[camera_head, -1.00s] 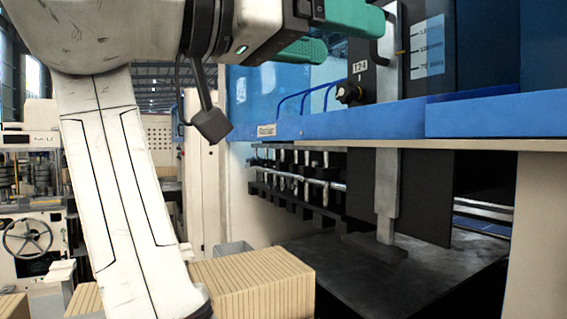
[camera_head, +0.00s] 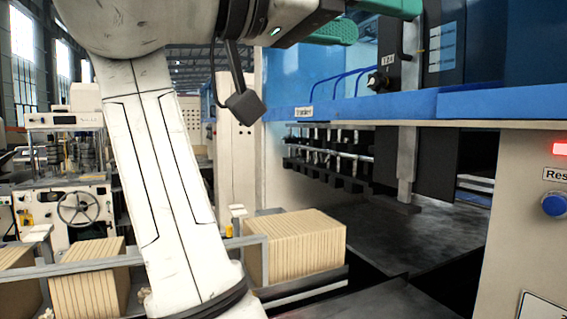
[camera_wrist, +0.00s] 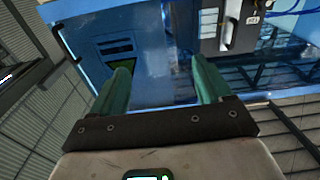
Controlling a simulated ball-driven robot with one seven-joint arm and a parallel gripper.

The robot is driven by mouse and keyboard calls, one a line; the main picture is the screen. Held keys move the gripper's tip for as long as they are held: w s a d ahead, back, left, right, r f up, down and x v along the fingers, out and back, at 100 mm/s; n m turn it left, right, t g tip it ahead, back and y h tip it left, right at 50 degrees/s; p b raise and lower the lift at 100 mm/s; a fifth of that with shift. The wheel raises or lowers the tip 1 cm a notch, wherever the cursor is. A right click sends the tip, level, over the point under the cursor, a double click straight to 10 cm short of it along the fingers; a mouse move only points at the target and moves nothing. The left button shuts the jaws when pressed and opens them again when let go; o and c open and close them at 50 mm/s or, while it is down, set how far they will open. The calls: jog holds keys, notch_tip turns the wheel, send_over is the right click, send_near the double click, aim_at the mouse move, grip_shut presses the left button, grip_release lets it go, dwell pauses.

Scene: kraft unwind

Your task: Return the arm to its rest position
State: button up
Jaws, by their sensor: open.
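My gripper (camera_head: 372,18) shows at the top of the head view, with its green fingers partly cut off by the frame edge. In the wrist view my gripper (camera_wrist: 160,88) has its two green fingers spread apart, with nothing between them. Beyond the fingers is the blue face of a machine (camera_wrist: 150,60). My white arm stands upright through the left of the head view and bends at the top toward the right.
The blue machine rail (camera_head: 400,108) runs across the right, above a dark opening. A post with a red light and a blue button (camera_head: 553,205) stands at the far right. Stacks of tan board (camera_head: 305,245) lie low beside my arm. A machine with a handwheel (camera_head: 78,208) stands left.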

jog(key=w+d+f+n+y, duration=0.2)
jog(key=w+d+f, duration=0.15)
jog(key=f, duration=0.75)
jog(key=w+d+f+n+y, duration=0.2)
jog(key=w+d+f+n, duration=0.15)
jog(key=f, duration=0.85)
jog(key=w+d+f+n+y, duration=0.15)
jog(key=w+f, duration=0.35)
jog(key=f, duration=0.6)
jog(key=s+d+f+n+y+b, duration=0.1)
jog(key=s+d+f, duration=0.15)
jog(key=f, duration=0.55)
jog(key=s+d+f+n+y, duration=0.15)
jog(key=d+f, duration=0.25)
jog(key=f, duration=0.4)
jog(key=s+d+f+n+g+y, duration=0.1)
jog(key=s+d+f+g+y, duration=0.15)
jog(key=s+f, duration=0.6)
jog(key=s+d+f+n+g+y, duration=0.1)
jog(key=s+d+f+g+y, duration=0.3)
jog(key=f, duration=0.8)
jog(key=s+f+y, duration=0.1)
jog(key=s+f, duration=0.3)
jog(key=s, duration=0.6)
jog(key=s+a+f+y+b, duration=0.1)
jog(key=s+f, duration=0.4)
jog(key=s, duration=0.5)
jog(key=shift+s+a, duration=0.2)
jog(key=shift+s, duration=0.15)
